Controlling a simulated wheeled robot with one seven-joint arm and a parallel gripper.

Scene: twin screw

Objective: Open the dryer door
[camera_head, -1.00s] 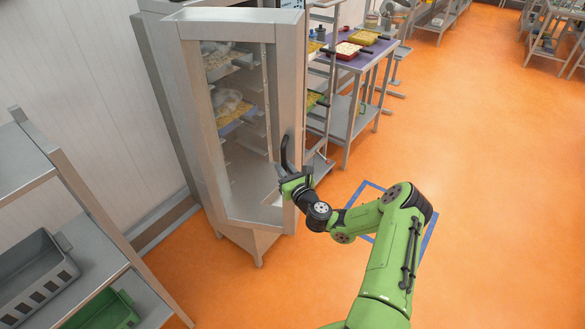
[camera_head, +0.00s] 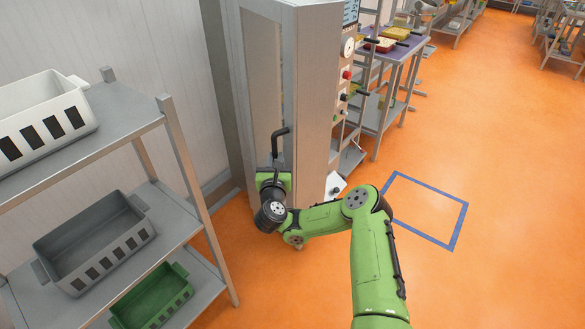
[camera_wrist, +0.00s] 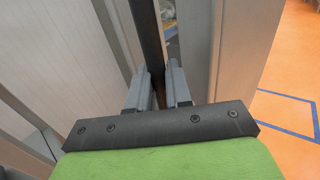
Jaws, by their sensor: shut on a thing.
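The dryer (camera_head: 311,110) is a tall grey metal cabinet left of centre in the head view. The door has a dark upright bar handle (camera_head: 280,140). My gripper (camera_head: 272,172) is shut on the handle's lower part. In the wrist view, the dark handle (camera_wrist: 152,45) runs between the two grey fingers (camera_wrist: 160,95). Beside it, a gap shows a bag and something blue inside, so the door is ajar. How wide it stands open is hard to tell.
A metal shelf rack (camera_head: 180,170) with white, grey and green crates stands close on the left. A table (camera_head: 405,50) with trays stands behind the dryer. The orange floor (camera_head: 500,180) at the right is clear, with a blue taped outline (camera_head: 455,228).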

